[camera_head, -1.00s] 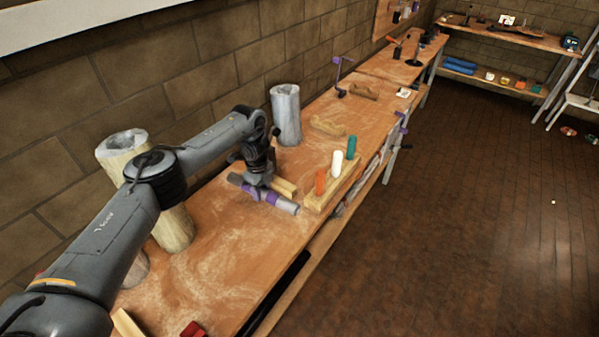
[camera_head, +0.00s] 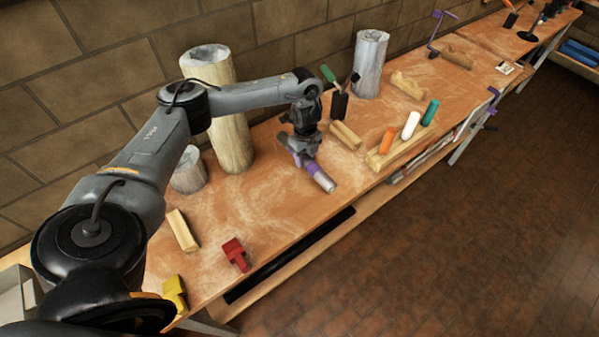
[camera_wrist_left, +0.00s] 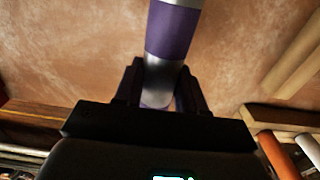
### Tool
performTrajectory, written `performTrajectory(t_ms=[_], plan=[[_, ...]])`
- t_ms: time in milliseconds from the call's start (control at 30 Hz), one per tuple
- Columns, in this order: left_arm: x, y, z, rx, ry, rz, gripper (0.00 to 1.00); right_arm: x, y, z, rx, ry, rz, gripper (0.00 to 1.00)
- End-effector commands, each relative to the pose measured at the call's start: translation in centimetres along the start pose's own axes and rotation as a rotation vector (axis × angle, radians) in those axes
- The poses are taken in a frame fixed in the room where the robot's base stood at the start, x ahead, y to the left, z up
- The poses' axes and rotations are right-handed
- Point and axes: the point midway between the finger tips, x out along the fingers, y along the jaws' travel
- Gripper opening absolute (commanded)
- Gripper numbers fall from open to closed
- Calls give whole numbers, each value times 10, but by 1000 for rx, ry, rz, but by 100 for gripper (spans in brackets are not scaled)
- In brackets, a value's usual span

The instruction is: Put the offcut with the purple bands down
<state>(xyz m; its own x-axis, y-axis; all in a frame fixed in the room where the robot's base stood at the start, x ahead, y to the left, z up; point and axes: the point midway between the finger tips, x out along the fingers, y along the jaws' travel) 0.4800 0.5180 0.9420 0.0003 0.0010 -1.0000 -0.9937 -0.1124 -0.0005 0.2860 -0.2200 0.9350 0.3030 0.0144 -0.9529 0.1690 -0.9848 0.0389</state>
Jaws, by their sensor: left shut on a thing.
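The offcut with the purple bands (camera_head: 324,180) is a grey round piece in the head view. My left gripper (camera_head: 303,157) is shut on it from above, near the middle of the bench. The offcut lies roughly level, low over the workbench (camera_head: 262,215); I cannot tell whether it touches the top. In the left wrist view a wide purple band (camera_wrist_left: 171,32) runs up out of the gripper (camera_wrist_left: 160,85), with grey on either side. The gripper hides part of the offcut. My right gripper is not in view.
A wooden block (camera_head: 346,135) and a rack (camera_head: 378,161) with orange, white and teal pegs are to the right. Tall log (camera_head: 232,145) at left. Red piece (camera_head: 235,253) in front-left; bare bench between.

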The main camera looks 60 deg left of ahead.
Motion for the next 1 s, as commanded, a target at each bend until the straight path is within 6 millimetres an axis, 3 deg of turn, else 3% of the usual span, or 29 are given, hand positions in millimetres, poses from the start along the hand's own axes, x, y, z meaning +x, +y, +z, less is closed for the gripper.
performTrajectory(t_ms=[100,300,467,700,1000], plan=[[8,16,-2,1,-1,1,3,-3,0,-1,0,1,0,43],[14,25,-5,0,1,-2,3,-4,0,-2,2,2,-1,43],[24,26,-6,-1,1,0,3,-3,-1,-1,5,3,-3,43],[52,26,-5,-1,1,-1,3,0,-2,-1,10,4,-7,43],[55,26,-5,0,1,-2,3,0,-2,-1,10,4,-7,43]])
